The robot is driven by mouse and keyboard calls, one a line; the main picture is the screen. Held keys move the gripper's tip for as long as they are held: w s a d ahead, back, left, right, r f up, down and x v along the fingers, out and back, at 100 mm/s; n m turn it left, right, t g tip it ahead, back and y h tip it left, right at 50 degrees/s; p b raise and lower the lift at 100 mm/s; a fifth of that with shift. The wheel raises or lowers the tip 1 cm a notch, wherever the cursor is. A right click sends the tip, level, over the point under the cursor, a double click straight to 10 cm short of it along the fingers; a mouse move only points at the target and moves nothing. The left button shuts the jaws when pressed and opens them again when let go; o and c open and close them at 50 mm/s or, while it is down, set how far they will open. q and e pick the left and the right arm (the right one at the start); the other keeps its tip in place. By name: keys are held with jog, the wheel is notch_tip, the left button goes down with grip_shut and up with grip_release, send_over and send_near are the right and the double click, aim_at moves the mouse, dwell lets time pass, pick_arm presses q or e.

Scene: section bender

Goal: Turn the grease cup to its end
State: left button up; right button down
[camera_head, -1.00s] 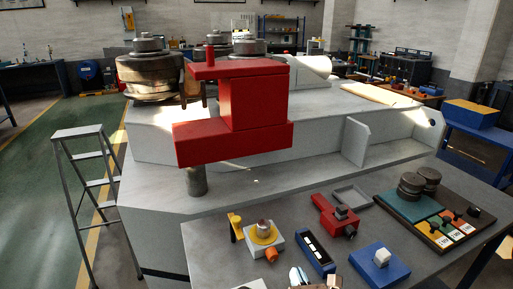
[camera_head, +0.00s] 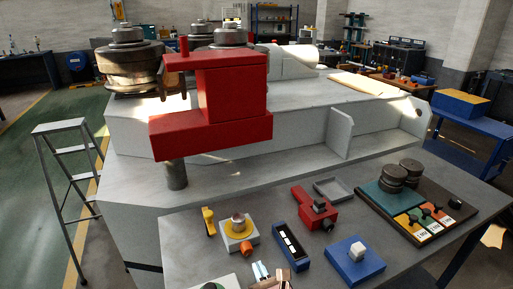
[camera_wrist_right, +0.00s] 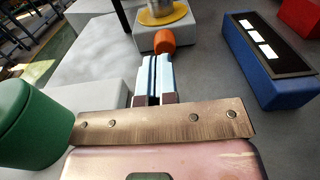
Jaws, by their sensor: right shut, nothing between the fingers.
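I cannot tell for sure which piece is the grease cup. A green round cap (camera_head: 212,286) on a pale block is cut off by the bottom edge of the head view. In the wrist view this green cap (camera_wrist_right: 38,122) is large at the left, beside my gripper. A pale block with a yellow disc (camera_head: 238,225), a metal cup on top and an orange knob (camera_head: 243,246) stands farther back. My right gripper (camera_head: 262,270) is low over the table; its fingers (camera_wrist_right: 157,65) are shut and empty, pointing toward the orange knob (camera_wrist_right: 164,41). My left gripper is out of view.
A blue box with white marks (camera_head: 290,246) is right of my gripper. Beyond are a blue block with a white cube (camera_head: 354,262), a red fixture (camera_head: 315,208) and a coloured panel (camera_head: 415,205). The large red-and-grey bender (camera_head: 230,100) stands behind. Bare table lies between.

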aim_at(247, 248)
jog(key=shift+b+x, duration=0.35)
jog(key=shift+x, duration=2.75)
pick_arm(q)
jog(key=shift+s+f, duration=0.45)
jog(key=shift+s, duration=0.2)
pick_arm(e)
jog(key=shift+w+r, duration=0.1)
jog(key=shift+r, duration=0.2)
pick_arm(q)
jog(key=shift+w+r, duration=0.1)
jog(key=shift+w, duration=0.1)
pick_arm(e)
jog(key=shift+r, duration=0.1)
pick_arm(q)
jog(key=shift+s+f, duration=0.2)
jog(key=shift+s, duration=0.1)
pick_arm(e)
jog(key=shift+w+d, duration=0.1)
